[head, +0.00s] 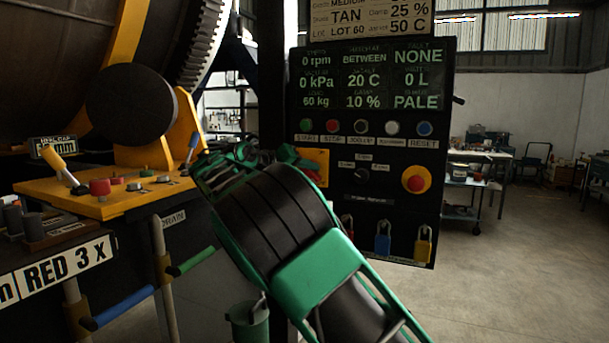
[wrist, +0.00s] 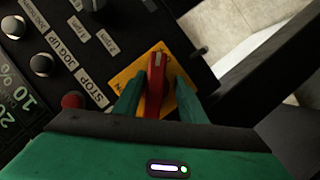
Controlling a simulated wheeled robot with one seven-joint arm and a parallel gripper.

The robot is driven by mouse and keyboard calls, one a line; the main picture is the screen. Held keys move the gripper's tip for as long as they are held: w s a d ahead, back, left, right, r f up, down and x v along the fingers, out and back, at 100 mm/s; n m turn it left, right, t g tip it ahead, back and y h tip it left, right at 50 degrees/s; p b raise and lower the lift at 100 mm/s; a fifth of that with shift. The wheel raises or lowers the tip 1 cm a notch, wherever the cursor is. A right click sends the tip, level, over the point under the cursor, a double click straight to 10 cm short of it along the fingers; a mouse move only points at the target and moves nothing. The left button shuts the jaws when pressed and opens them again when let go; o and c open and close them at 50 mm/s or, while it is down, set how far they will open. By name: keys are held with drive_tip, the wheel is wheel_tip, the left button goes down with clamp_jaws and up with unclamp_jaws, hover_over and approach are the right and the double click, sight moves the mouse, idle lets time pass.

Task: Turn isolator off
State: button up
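The isolator is a red handle (wrist: 155,80) on a yellow plate (wrist: 180,72), mounted on the black control panel. In the wrist view the handle lies along the picture's vertical, with its tip pointing up. Lettering on the plate is mostly covered. My gripper (wrist: 158,84) has its green fingers on either side of the handle, with yellow showing in the gaps, so it looks open around it. In the head view the yellow plate (head: 317,157) shows at the panel's left edge; my green gripper and wrist hide much of the handle.
A row of coloured buttons (head: 362,128) sits above the isolator. A selector knob (head: 362,177) and a red emergency stop (head: 415,181) are to its right, with padlocks (head: 383,240) below. A yellow machine bench (head: 110,195) stands to the left. Open floor lies right.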

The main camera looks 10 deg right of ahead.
drive_tip(key=shift+r, duration=0.25)
drive_tip(key=shift+s, duration=0.15)
drive_tip(key=v, duration=1)
drive_tip(key=shift+a, duration=0.3)
